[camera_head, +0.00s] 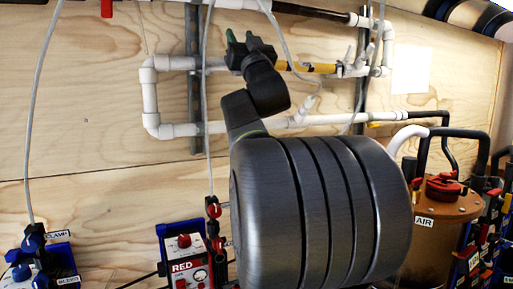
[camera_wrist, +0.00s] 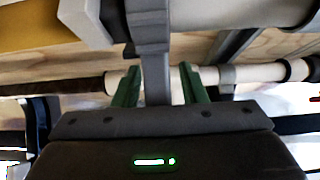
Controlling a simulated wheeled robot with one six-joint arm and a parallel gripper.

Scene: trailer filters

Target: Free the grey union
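In the wrist view, a grey ribbed collar that looks like the grey union (camera_wrist: 148,28) sits on a white pipe (camera_wrist: 225,14). A flat grey bar (camera_wrist: 156,82) extends from it towards my gripper (camera_wrist: 160,84). The two green fingers stand apart on either side of this bar. A gap shows on the right; the left finger is close to the bar, and contact is unclear. In the head view, my gripper (camera_head: 240,37) is at the upper white pipe run (camera_head: 174,63) on the wooden wall. The union cannot be made out there.
A yellow pipe section (camera_head: 318,68) lies right of my gripper. A lower white pipe (camera_head: 325,119) and a vertical grey rail (camera_head: 194,105) are close by. Grey hoses hang nearby (camera_head: 205,120). A red box (camera_head: 187,268) and the AIR tank (camera_head: 437,235) stand below.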

